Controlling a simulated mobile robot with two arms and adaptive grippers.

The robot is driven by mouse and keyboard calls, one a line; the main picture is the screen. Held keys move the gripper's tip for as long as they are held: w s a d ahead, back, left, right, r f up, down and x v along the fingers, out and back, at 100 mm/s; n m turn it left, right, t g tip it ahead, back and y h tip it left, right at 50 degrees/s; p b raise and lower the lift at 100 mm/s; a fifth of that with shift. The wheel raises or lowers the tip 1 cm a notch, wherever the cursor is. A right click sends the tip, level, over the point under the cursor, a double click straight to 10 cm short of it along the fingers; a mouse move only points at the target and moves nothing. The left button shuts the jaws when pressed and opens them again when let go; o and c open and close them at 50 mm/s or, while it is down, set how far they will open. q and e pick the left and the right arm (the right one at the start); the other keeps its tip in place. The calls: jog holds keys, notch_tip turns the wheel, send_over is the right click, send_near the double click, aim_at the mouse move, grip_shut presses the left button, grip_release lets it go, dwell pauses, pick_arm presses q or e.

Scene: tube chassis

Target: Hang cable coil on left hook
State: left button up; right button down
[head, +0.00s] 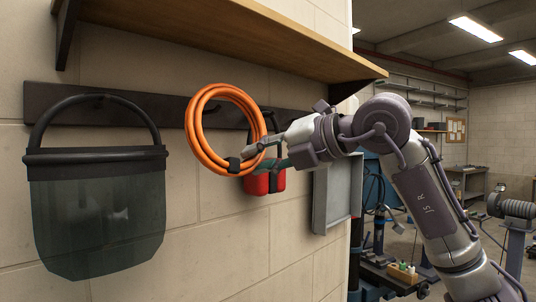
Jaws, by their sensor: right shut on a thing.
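The orange cable coil (193,133) is a round bundle of several loops with a dark strap at its lower right. It is upright in front of the dark hook rail (170,112) on the wall. My right gripper (247,160) reaches in from the right and is shut on the coil's lower right side, by the strap. The leftmost visible hook (99,103) carries a clear visor with a dark band. My left gripper is not in view.
The visor (95,215) hangs left of the coil. A red item (266,181) hangs behind my right gripper. A grey panel (336,195) is on the wall further right. A wooden shelf (210,30) overhangs the rail. The wall below the coil is bare.

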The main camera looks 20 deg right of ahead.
jog(key=shift+w+d+p+x, duration=0.1)
jog(key=shift+p+x, duration=0.2)
jog(key=shift+x, duration=0.85)
jog(key=shift+w+d+p+x, duration=0.15)
jog(key=shift+p+x, duration=0.1)
jog(key=shift+x, duration=0.85)
jog(key=shift+w+d+p+x, duration=0.1)
jog(key=shift+p+x, duration=0.2)
jog(key=shift+x, duration=0.85)
jog(key=shift+r, duration=0.2)
